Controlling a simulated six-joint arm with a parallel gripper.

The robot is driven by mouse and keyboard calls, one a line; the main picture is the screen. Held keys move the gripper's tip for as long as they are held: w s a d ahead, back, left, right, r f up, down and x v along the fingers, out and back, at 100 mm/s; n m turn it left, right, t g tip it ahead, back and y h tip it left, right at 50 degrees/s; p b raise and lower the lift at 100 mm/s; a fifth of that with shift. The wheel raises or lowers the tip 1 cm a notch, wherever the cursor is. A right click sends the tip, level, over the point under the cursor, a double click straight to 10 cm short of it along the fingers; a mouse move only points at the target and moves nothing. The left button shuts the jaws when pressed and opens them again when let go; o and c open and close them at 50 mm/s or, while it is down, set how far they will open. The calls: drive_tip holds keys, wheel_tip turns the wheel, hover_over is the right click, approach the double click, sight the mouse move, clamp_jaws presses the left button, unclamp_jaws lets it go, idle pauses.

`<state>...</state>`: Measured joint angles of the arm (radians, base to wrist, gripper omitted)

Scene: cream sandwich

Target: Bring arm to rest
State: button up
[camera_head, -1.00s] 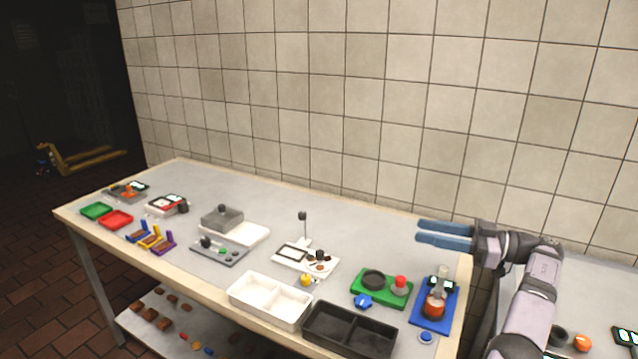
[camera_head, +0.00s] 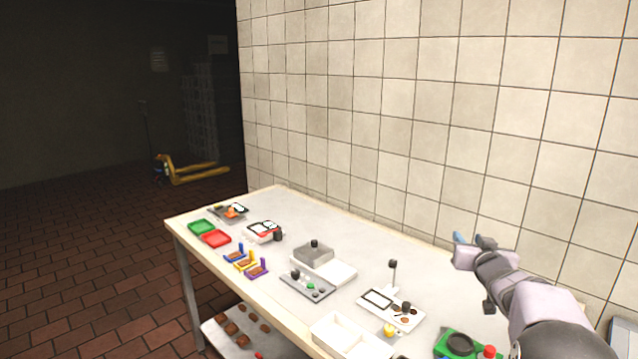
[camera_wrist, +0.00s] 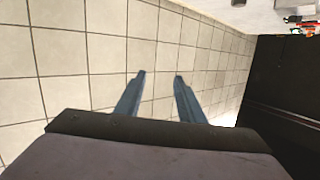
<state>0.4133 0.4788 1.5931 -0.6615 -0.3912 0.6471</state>
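My gripper (camera_head: 466,238) is raised above the right end of the table (camera_head: 330,218), in front of the tiled wall. In the wrist view its two blue fingers (camera_wrist: 160,84) are apart with nothing between them, and only wall tiles show behind. In the head view the fingers point away toward the wall and are partly hidden by the wrist. My arm comes in from the lower right corner.
The table holds a green tray (camera_head: 202,227), a red tray (camera_head: 216,239), a grey box device (camera_head: 314,253), a white two-part bin (camera_head: 340,336) and a green board (camera_head: 446,344). The tiled wall (camera_head: 400,130) stands close behind. A yellow pallet jack (camera_head: 198,175) is on the floor.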

drive_tip(key=s+a+f+g+p, duration=0.1)
drive_tip(key=s+a+f+g, duration=0.4)
drive_tip(key=s+a+f, duration=0.4)
drive_tip(key=s+a+f+g+p, duration=0.1)
drive_tip(key=s+a+f+g, duration=0.4)
drive_tip(key=s, duration=0.7)
drive_tip(key=s+a+f+n+g+y, duration=0.1)
drive_tip(key=s+a+f+g, duration=0.25)
drive_tip(key=s, duration=0.75)
drive_tip(key=s+a+f+n+g+y, duration=0.2)
drive_tip(key=s+a+f, duration=0.25)
drive_tip(key=s, duration=0.75)
wheel_tip(320, 180, down, 9)
drive_tip(key=b, duration=0.8)
drive_tip(key=shift+w+a+r, duration=0.15)
drive_tip(key=shift+w+r, duration=0.05)
drive_tip(key=shift+f+b, duration=0.1)
drive_tip(key=shift+b, duration=0.25)
wheel_tip(320, 180, down, 25)
drive_tip(key=b, duration=2.5)
